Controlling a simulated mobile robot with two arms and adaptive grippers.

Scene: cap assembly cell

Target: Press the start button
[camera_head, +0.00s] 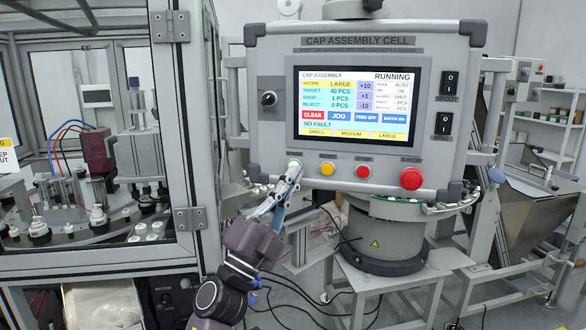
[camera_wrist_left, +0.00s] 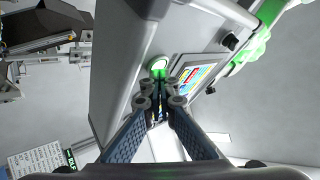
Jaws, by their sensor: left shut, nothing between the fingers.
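The start button is the green one at the lower left of the control panel (camera_head: 470,100). In the head view only its upper part (camera_head: 294,162) shows above my left gripper's tips. In the left wrist view the button (camera_wrist_left: 158,64) glows green, just beyond the fingertips. My left gripper (camera_head: 291,174) is shut and empty, its tips at the button; it also shows in the left wrist view (camera_wrist_left: 160,92). I cannot tell whether the tips touch the button. The panel screen (camera_head: 352,105) reads RUNNING and NO FAULT. My right gripper is not in view.
A yellow button (camera_head: 327,169), a red stop button (camera_head: 363,172) and a larger red emergency button (camera_head: 411,179) sit to the right along the panel's lower edge. A framed machine enclosure (camera_head: 186,120) stands at the left. A round feeder (camera_head: 385,235) stands below the panel.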

